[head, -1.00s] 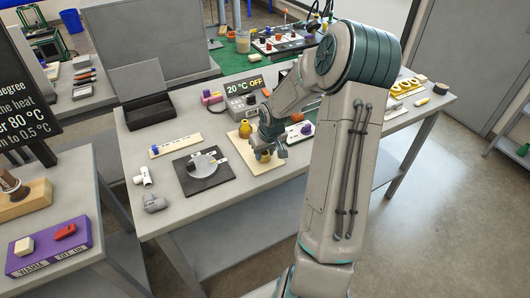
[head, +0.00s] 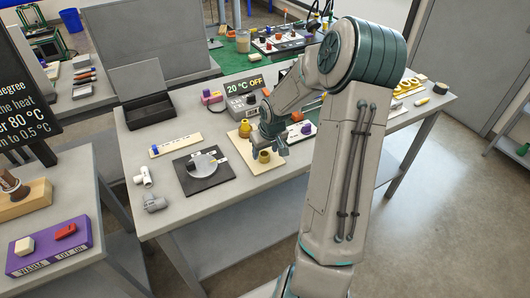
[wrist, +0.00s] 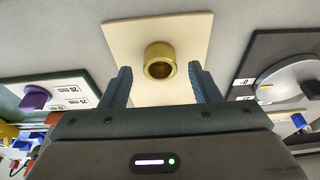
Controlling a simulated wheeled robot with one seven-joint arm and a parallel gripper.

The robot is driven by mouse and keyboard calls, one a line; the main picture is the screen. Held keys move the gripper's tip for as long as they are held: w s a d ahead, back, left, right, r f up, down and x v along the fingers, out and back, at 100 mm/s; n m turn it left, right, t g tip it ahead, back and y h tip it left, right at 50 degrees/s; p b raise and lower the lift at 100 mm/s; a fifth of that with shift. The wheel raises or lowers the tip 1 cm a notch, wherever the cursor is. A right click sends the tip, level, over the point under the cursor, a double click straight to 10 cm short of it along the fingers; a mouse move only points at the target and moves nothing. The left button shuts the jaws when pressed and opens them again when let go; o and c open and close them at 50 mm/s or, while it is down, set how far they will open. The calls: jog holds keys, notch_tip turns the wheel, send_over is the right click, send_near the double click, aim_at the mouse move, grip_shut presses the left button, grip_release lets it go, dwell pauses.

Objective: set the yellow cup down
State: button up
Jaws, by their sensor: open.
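The yellow cup (head: 264,155) stands upright on a cream square board (head: 239,161) on the grey cart top. In the wrist view the cup (wrist: 160,52) shows as a brassy ring with a dark hollow, on the cream board (wrist: 125,40). My gripper (wrist: 160,80) is open, one finger to either side of the cup, with clear gaps between the fingers and the cup. In the head view my gripper (head: 272,146) is just behind and above the cup, and the arm covers part of the cart.
A black plate with a grey disc (head: 203,164) lies left of the cream board. A purple knob (wrist: 36,97) is close by the left finger.

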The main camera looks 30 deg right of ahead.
jog(key=v, duration=1)
jog(key=s+a+r, duration=0.5)
jog(key=s+a, duration=0.3)
jog(key=s, duration=0.3)
jog(key=s+a+r, duration=0.5)
jog(key=s+a, duration=0.3)
jog(key=s, duration=0.3)
jog(key=shift+r, duration=0.15)
